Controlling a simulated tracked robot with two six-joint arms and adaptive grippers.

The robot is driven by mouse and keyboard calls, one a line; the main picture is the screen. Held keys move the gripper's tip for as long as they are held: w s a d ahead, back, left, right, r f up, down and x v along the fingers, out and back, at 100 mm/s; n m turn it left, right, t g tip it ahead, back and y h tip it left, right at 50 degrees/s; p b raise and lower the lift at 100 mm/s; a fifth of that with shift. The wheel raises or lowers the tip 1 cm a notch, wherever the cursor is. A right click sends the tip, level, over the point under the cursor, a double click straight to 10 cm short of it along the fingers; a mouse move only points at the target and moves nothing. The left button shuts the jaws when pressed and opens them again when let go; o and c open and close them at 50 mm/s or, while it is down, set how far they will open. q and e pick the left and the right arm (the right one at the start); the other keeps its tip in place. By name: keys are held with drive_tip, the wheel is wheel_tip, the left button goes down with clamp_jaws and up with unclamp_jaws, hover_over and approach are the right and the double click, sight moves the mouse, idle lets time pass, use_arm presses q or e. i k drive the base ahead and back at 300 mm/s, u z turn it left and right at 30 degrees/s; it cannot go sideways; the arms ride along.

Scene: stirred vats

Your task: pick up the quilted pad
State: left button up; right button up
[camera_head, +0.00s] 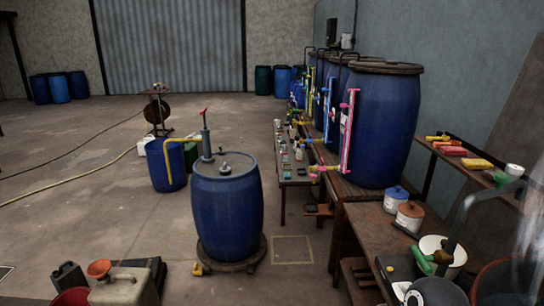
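I cannot make out a quilted pad for certain in the head view. Several small flat items lie on the narrow shelf at the right, among them a yellow block (476,163) and a red one (449,151); they are too small to tell whether any is quilted. Neither of my grippers is in view.
A blue drum (227,210) stands on a round base mid-floor, with an open blue tub (166,165) behind it. Large blue vats (384,125) line the right wall behind a low bench. A wooden table (378,225) holds two lidded pots. Jerrycans crowd the lower left. Floor at left is mostly clear, crossed by hoses.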

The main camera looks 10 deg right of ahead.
sight(450, 151)
drive_tip(key=z, duration=0.15)
drive_tip(key=i, duration=1.3)
drive_tip(key=z, duration=0.65)
drive_tip(key=i, duration=1.55)
drive_tip(key=z, duration=0.35)
